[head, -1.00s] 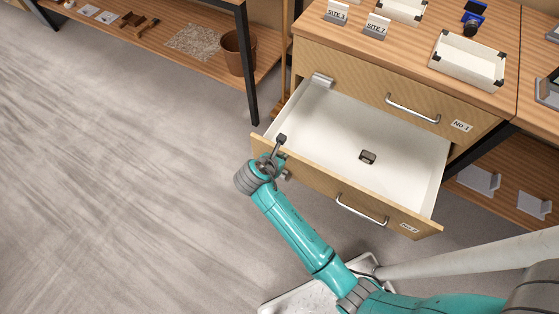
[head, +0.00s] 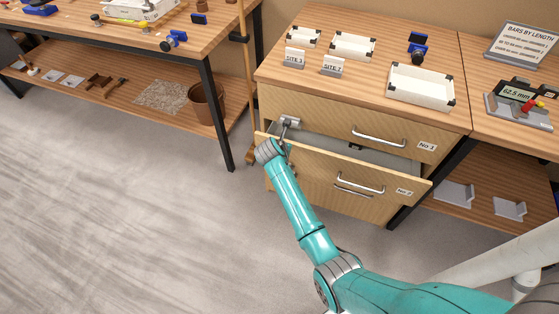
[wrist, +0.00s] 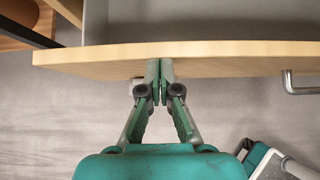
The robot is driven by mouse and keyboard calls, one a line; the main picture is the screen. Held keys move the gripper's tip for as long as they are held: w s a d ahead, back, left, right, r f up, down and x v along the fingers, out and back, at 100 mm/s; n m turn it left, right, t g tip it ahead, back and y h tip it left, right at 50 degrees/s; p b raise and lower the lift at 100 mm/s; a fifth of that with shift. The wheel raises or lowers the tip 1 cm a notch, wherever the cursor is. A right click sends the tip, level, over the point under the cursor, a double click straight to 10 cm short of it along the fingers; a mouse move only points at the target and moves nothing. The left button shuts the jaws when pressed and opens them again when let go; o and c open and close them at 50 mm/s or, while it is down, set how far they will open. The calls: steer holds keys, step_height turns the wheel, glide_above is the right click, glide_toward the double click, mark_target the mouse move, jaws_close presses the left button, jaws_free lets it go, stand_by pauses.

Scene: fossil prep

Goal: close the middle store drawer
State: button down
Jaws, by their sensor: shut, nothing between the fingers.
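The middle drawer (head: 318,170), with a bar handle (head: 360,184) and a number label, is partly open. A narrow strip of its interior (head: 385,158) shows behind the front panel. A small dark object (head: 355,147) inside it is mostly hidden. My gripper (head: 284,138) is at the left end of the drawer front, shut and empty. In the wrist view its fingertips (wrist: 160,72) meet at the outer side of the wooden front (wrist: 225,58) and appear to touch it. The handle (wrist: 300,84) is well to the right there.
The top drawer (head: 330,120) is shut; a lower handle (head: 352,192) shows beneath the middle drawer. A grey bracket-like piece (head: 290,122) is near my gripper. Trays (head: 420,88) and site signs stand on the cabinet top. A bin (head: 206,104) sits on the left shelf. The left floor is clear.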

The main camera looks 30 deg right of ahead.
steer(key=shift+w+d, duration=0.7)
steer(key=shift+d, duration=0.25)
steer(key=shift+w+d, duration=0.65)
steer(key=shift+d, duration=0.25)
